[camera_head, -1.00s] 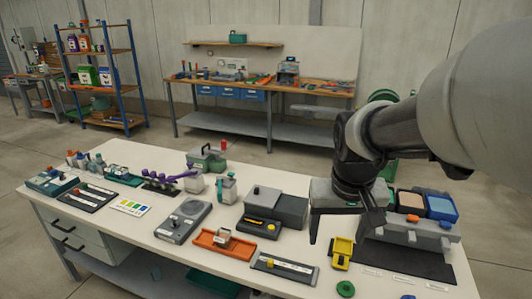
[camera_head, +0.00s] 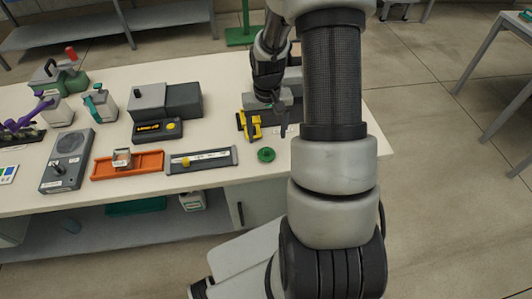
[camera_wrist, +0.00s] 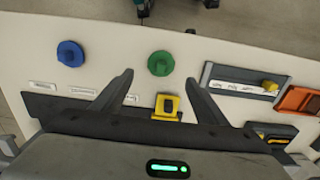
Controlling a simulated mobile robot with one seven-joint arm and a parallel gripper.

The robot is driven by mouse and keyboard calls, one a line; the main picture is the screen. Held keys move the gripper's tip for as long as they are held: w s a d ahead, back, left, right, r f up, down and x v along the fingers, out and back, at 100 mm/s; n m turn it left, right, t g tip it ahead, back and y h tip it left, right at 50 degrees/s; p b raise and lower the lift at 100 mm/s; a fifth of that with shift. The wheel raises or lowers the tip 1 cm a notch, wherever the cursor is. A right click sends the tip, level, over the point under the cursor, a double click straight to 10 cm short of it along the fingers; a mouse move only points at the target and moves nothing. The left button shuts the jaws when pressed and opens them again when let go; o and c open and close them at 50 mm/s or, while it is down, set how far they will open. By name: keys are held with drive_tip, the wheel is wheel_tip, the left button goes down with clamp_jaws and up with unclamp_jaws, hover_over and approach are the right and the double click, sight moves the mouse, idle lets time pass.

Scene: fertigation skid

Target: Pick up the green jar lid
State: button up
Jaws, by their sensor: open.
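The green jar lid (camera_head: 266,154) is a round disc with a raised middle, lying on the white bench top near its front edge. It also shows in the wrist view (camera_wrist: 160,63), ahead of my gripper (camera_wrist: 160,78) and roughly centred between the fingertips. My gripper is open, with nothing between its fingers. In the head view my gripper (camera_head: 284,124) is above the bench, behind and slightly right of the lid, partly hidden by my arm. The lid is clear of the fingers.
A blue lid (camera_wrist: 70,53) lies left of the green one in the wrist view. A yellow-and-black item (camera_head: 250,124) stands behind the green lid. A grey tray with a yellow knob (camera_head: 202,160) and an orange tray (camera_head: 128,165) lie to its left.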

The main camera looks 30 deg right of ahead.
sight(266, 148)
wheel_tip(266, 148, down, 8)
drive_tip(key=shift+w, duration=0.1)
drive_tip(key=c, duration=1.1)
wheel_tip(266, 148, up, 14)
drive_tip(key=p, duration=0.3)
drive_tip(key=shift+a+r+p, duration=0.1)
drive_tip(key=shift+r+p, duration=0.15)
drive_tip(key=shift+p, duration=0.05)
drive_tip(key=shift+c, duration=0.2)
